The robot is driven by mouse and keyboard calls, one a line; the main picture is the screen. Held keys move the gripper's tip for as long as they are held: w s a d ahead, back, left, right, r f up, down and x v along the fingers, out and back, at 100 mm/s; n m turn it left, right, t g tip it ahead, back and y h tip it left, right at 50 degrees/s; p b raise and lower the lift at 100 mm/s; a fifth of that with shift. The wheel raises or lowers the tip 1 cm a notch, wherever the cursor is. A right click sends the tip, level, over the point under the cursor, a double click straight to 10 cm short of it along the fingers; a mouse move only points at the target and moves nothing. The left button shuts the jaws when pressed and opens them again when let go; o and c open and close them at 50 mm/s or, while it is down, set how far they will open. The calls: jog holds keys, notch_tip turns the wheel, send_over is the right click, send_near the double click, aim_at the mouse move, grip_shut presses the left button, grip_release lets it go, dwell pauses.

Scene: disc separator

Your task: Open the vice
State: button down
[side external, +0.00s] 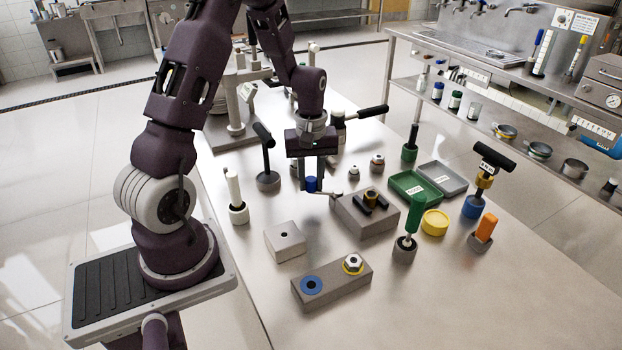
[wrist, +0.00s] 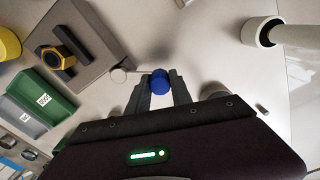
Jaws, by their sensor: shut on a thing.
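The vice (side external: 362,218) is a grey block with two dark jaws on top. A brass-yellow hexagonal part (side external: 371,197) sits between the jaws, which stand close against it. In the wrist view the vice (wrist: 84,85) is at upper left, with the yellow and black part (wrist: 62,58). A thin crank with a pale round hub (wrist: 118,75) sticks out from the vice's side towards my gripper. My gripper (side external: 312,186) points down and is shut on the crank's blue knob (wrist: 159,82). The fingers hide part of the knob.
A green tray (side external: 413,189) and a grey tray (side external: 443,178) lie right of the vice. A green-handled tool (side external: 412,222), a yellow dish (side external: 435,223) and a block with a blue ring (side external: 333,282) stand nearby. A white-handled tool (side external: 235,197) stands at left.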

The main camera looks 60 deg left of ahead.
jog(key=shift+w+a, duration=0.1)
dwell(0.3)
jog(key=m, duration=0.1)
jog(key=w+a+m, duration=0.1)
jog(key=m, duration=0.1)
jog(key=shift+a, duration=0.1)
jog(key=w+m, duration=0.1)
jog(key=m, duration=0.1)
jog(key=w+a+m, duration=0.1)
jog(key=shift+m, duration=0.4)
jog(key=w+m, duration=0.1)
jog(key=m, duration=0.1)
jog(key=w+m, duration=0.1)
jog(key=m, duration=0.1)
jog(key=shift+w+a+r, duration=0.1)
jog(key=shift+w+a, duration=0.05)
jog(key=shift+a, duration=0.05)
jog(key=shift+w+d+m, duration=0.1)
jog(key=shift+w+m, duration=0.35)
jog(key=shift+m, duration=0.35)
jog(key=shift+w+m, duration=0.4)
jog(key=shift+m, duration=0.4)
jog(key=c, duration=1.1)
grip_release()
jog(key=shift+c, duration=0.2)
